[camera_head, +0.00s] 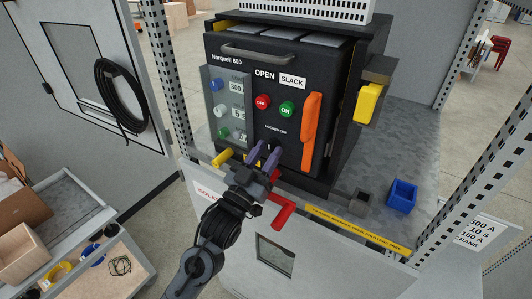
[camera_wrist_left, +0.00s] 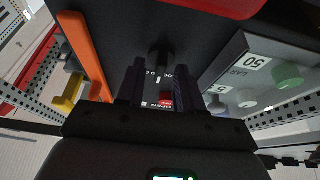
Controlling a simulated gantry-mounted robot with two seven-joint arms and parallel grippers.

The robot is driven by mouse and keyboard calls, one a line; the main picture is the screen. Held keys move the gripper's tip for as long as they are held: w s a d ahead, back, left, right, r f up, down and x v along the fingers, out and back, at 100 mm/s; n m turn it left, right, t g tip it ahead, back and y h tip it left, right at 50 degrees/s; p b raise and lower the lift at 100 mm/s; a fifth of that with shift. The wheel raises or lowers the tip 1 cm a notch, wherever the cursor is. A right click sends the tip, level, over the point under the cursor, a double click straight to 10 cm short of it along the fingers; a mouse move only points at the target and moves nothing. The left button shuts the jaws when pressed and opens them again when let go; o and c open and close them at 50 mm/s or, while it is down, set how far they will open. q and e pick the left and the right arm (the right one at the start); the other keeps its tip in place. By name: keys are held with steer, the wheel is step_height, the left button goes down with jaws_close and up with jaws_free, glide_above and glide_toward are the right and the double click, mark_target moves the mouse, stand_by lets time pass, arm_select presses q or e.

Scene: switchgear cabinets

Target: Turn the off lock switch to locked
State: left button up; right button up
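The lock switch (camera_wrist_left: 158,60) is a small dark knob on the black front of the breaker (camera_head: 240,62). In the left wrist view it shows just beyond and between my fingertips, with small white lettering below it. In the head view it is mostly hidden behind my left gripper (camera_head: 266,149), under a small "LOCKED OFF" label (camera_head: 276,129). My left gripper is open, its two fingers (camera_wrist_left: 155,75) apart and pointing at the panel. I cannot tell whether they touch the knob. My right gripper is not in view.
A red OFF button (camera_head: 262,102), a green ON button (camera_head: 286,109) and an orange lever (camera_head: 311,130) are on the panel. A clear cover with knobs (camera_head: 211,90) is at left. A red handle (camera_head: 284,215) sticks out below. A blue bin (camera_head: 402,197) stands right.

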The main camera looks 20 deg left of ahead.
arm_select(q)
jaws_close()
steer(key=shift+m+h, duration=0.4)
steer(key=shift+m, duration=0.2)
steer(key=m+h, duration=0.1)
steer(key=m, duration=0.1)
steer(key=m+g+h, duration=0.1)
steer(key=m, duration=0.2)
steer(key=shift+a+h, duration=0.15)
steer(key=shift+h, duration=0.15)
steer(key=m+g+h, duration=0.1)
steer(key=m, duration=0.2)
steer(key=m+g+h, duration=0.1)
steer(key=m, duration=0.2)
steer(key=shift+a+r, duration=0.1)
steer(key=m+g, duration=0.1)
steer(key=m, duration=0.2)
steer(key=m+g+h, duration=0.1)
steer(key=m, duration=0.2)
steer(key=shift+w+a+r+m+g, duration=0.1)
steer(key=shift+r+m+g, duration=0.05)
steer(key=shift+m+g, duration=0.75)
steer(key=shift+m, duration=1.4)
